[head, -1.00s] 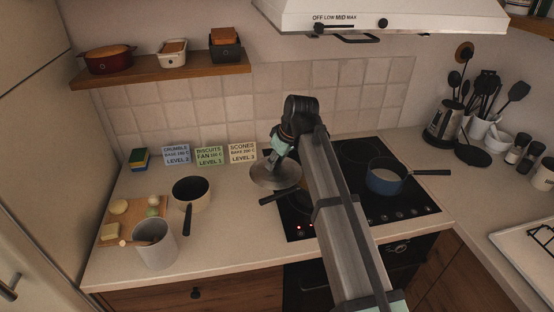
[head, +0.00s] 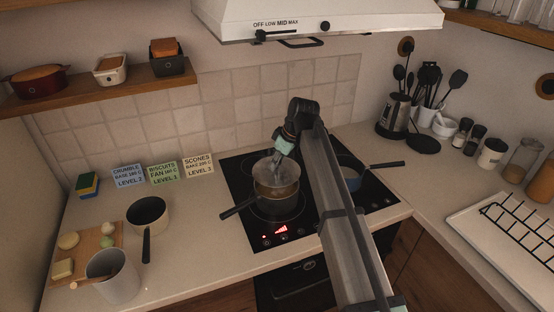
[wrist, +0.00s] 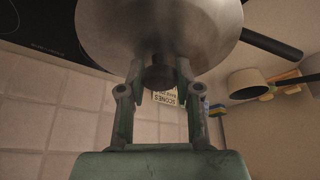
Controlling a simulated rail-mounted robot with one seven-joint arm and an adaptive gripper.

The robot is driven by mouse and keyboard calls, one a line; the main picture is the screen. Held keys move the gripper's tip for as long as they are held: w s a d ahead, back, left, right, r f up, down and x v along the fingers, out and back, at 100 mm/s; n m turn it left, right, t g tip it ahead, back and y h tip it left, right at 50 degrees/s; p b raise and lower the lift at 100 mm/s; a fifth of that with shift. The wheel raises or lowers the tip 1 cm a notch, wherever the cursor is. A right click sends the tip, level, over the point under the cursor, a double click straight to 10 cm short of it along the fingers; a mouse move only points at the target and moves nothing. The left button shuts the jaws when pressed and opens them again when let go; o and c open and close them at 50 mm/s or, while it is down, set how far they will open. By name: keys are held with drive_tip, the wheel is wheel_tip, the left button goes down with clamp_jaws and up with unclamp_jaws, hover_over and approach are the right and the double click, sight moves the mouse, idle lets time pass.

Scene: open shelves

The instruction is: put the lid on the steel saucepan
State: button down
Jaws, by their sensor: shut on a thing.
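The steel saucepan (head: 277,206) stands on the left part of the black hob, its dark handle (head: 238,208) pointing to the front left. The round steel lid (head: 266,171) is over the saucepan; I cannot tell whether it touches the rim. My gripper (head: 282,150) is above the lid. In the wrist view, the two fingers of my gripper (wrist: 158,75) are closed on the dark knob (wrist: 158,76) of the lid (wrist: 160,28). The lid hides most of the saucepan there, and a dark handle (wrist: 272,44) sticks out beyond it.
A blue pan (head: 350,178) stands on the hob to the right, partly behind my arm. A cream pan (head: 148,214), a grey canister (head: 112,276) and a board (head: 88,250) with food are on the left counter. The range hood (head: 310,20) hangs above.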

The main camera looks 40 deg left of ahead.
sight(279, 168)
drive_tip(key=shift+f+b, duration=0.9)
drive_tip(key=shift+f, duration=1.45)
drive_tip(key=shift+f, duration=0.15)
idle(0.3)
drive_tip(key=shift+c, duration=1.2)
unclamp_jaws()
drive_tip(key=shift+r, duration=0.2)
drive_tip(key=shift+r+p, duration=1.35)
drive_tip(key=shift+r, duration=2)
